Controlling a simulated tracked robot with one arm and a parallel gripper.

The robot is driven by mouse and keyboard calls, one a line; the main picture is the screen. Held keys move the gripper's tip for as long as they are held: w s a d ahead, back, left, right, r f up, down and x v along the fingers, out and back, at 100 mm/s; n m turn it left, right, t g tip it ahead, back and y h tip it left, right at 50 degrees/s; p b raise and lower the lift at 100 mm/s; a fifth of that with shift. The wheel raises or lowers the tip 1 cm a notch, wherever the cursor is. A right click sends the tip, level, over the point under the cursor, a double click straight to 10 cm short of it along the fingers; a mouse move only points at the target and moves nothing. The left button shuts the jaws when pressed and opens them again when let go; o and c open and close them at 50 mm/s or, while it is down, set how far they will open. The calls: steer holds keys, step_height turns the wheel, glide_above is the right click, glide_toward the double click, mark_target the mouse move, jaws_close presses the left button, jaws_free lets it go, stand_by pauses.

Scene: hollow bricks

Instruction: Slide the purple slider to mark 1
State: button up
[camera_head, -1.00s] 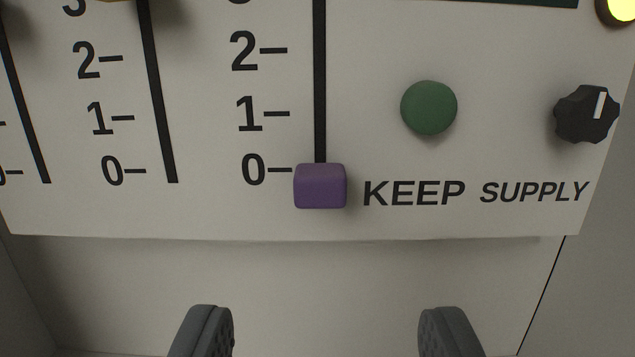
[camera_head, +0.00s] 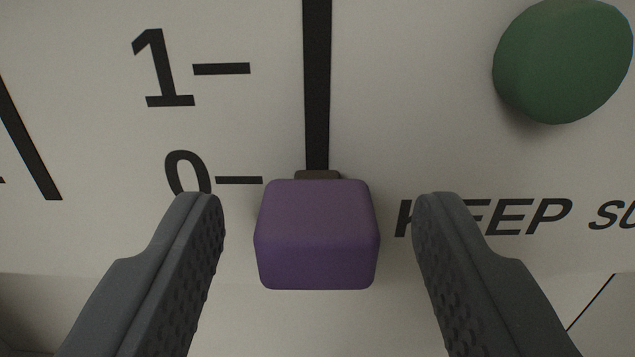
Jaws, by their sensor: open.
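The purple slider (camera_head: 317,236) is a rounded block at the bottom end of a vertical black slot (camera_head: 317,90), close to the 0 mark (camera_head: 238,181). The 1 mark (camera_head: 220,68) is printed higher up, left of the slot. My gripper (camera_head: 317,210) is open, with one finger on each side of the slider. A gap shows between the slider and each finger, so neither appears to touch it. The left finger covers part of the printed 0.
A round green button (camera_head: 563,62) protrudes from the panel at upper right. Another black slot (camera_head: 28,140) runs at the left edge. Printed lettering, partly hidden by the right finger, lies right of the slider. The panel's lower edge is below the slider.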

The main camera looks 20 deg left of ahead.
mark_target(319, 53)
steer(key=shift+w, duration=0.25)
jaws_close()
steer(key=shift+r+p, duration=1.7)
steer(key=shift+r, duration=0.45)
steer(key=shift+f, duration=0.1)
jaws_free()
